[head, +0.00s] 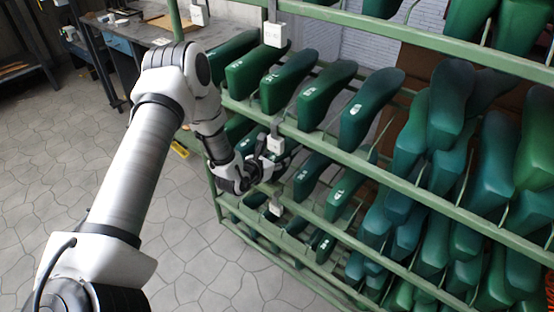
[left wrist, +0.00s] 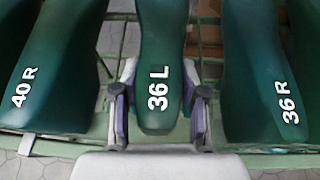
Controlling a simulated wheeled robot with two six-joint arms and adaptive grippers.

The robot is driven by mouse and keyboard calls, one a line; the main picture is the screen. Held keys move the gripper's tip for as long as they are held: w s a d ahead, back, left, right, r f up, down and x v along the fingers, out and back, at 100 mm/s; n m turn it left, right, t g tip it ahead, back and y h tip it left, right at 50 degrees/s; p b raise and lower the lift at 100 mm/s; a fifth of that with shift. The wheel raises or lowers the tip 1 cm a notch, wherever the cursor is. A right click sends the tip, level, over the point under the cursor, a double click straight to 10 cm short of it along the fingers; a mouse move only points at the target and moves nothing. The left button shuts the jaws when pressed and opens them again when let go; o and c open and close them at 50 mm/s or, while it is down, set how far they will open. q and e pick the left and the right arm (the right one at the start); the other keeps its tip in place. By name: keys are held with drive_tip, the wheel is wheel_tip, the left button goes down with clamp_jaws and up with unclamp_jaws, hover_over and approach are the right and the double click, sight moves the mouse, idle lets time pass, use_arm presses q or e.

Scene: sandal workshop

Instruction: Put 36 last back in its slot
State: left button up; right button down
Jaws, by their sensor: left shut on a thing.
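The green last marked 36 L (left wrist: 160,55) stands in the middle of the left wrist view, its label end towards me. My left gripper (left wrist: 159,115) is shut on it, with one finger on each side of that end. The last lies between its neighbours, 40 R (left wrist: 45,70) on the left and 36 R (left wrist: 262,70) on the right, with gaps on both sides. I cannot tell whether it rests on the rack. In the head view my left gripper (head: 268,170) is at the rack's middle row, and mostly hides the held last. My right gripper is not in view.
The green metal rack (head: 400,184) holds rows of green lasts, with rails and white tags close around the gripper. More lasts crowd its right side. A workbench (head: 135,38) stands at the back left.

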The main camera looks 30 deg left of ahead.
use_arm(q)
drive_tip(key=shift+f+b, duration=0.25)
drive_tip(key=shift+b, duration=0.05)
idle(0.5)
drive_tip(key=o, duration=1.3)
drive_tip(key=shift+o, duration=0.2)
